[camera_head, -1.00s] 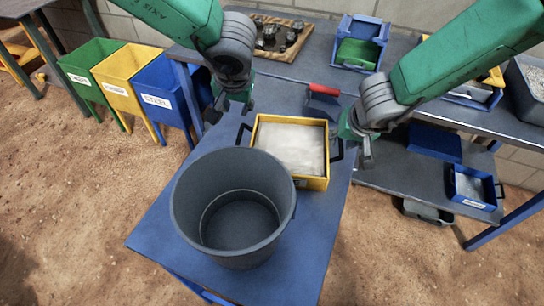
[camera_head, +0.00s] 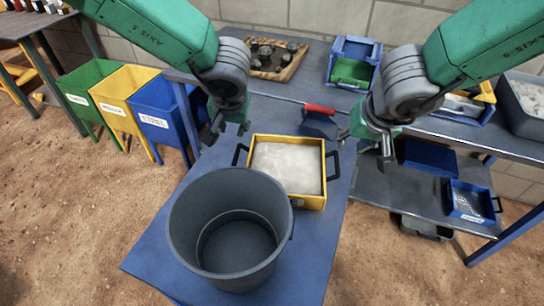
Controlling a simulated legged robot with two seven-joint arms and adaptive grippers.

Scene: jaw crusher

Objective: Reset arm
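My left gripper (camera_head: 226,130) hangs at the left of the yellow tray, above the edge of the blue table, with nothing visible in it. My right gripper (camera_head: 372,150) hangs to the right of the tray, beyond its right handle, also with nothing visible in it. Both point downward and look apart from the tray. The fingers of both appear spread. The yellow tray (camera_head: 323,190) has black side handles and holds pale grey powder. A dark grey bucket (camera_head: 180,215) stands upright in front of it and looks empty inside.
A red-handled scoop (camera_head: 320,125) lies behind the tray. Green (camera_head: 90,85), yellow (camera_head: 128,90) and blue (camera_head: 165,105) bins stand at left. A wooden tray of rocks (camera_head: 296,64) and a blue box (camera_head: 352,62) are on the back bench (camera_head: 265,95). A small blue tray (camera_head: 465,200) sits on the lower shelf.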

